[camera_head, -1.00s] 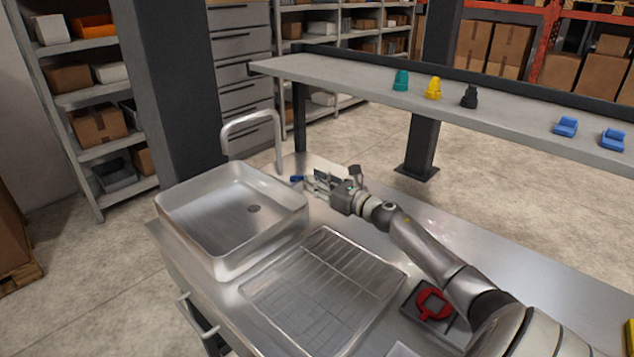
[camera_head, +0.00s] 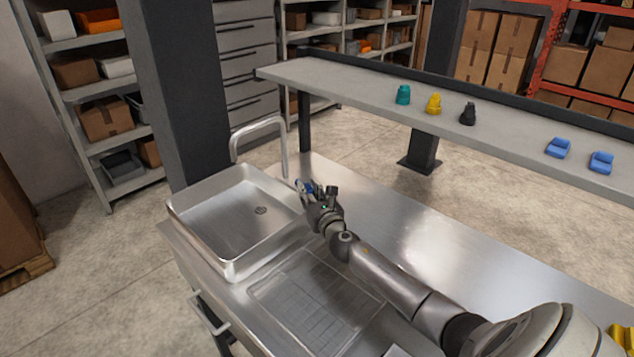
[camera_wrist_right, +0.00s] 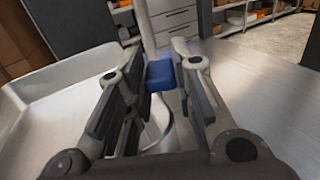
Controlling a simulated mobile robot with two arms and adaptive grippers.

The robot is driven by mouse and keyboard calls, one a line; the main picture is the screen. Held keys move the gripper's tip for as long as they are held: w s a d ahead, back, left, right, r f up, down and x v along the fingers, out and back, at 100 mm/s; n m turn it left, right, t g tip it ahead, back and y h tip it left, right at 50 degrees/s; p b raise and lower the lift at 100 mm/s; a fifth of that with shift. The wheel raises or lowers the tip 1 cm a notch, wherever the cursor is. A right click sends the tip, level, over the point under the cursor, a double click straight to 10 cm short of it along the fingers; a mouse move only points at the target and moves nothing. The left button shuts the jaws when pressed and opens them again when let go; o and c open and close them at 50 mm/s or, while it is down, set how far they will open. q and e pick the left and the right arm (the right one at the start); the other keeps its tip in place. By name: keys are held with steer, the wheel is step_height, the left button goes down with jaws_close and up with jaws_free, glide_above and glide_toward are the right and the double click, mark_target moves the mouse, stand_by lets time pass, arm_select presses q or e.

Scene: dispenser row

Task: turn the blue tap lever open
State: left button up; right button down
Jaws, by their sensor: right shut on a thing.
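The blue tap lever (camera_wrist_right: 161,74) shows between the fingers of my right gripper (camera_wrist_right: 163,82) in the right wrist view, at the foot of the metal tap. In the head view only a small bit of blue shows at my right gripper (camera_head: 308,187), which is shut on the lever. The curved tap (camera_head: 284,150) stands at the back right corner of the sink (camera_head: 185,207), its spout reaching over the basin. My left gripper is not in view.
A raised shelf (camera_head: 345,88) behind holds small coloured pieces.

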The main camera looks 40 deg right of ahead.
steer(key=shift+w+a+m+g+h+p, duration=0.2)
steer(key=shift+a+m+g+h+p, duration=0.1)
steer(key=shift+a+m+h, duration=0.3)
steer(key=shift+d+h, duration=0.1)
steer(key=shift+h, duration=0.2)
steer(key=c, duration=1.2)
jaws_free()
steer(key=shift+c, duration=0.2)
steer(key=shift+s, duration=0.1)
steer(key=v, duration=0.7)
steer(key=shift+s, duration=0.15)
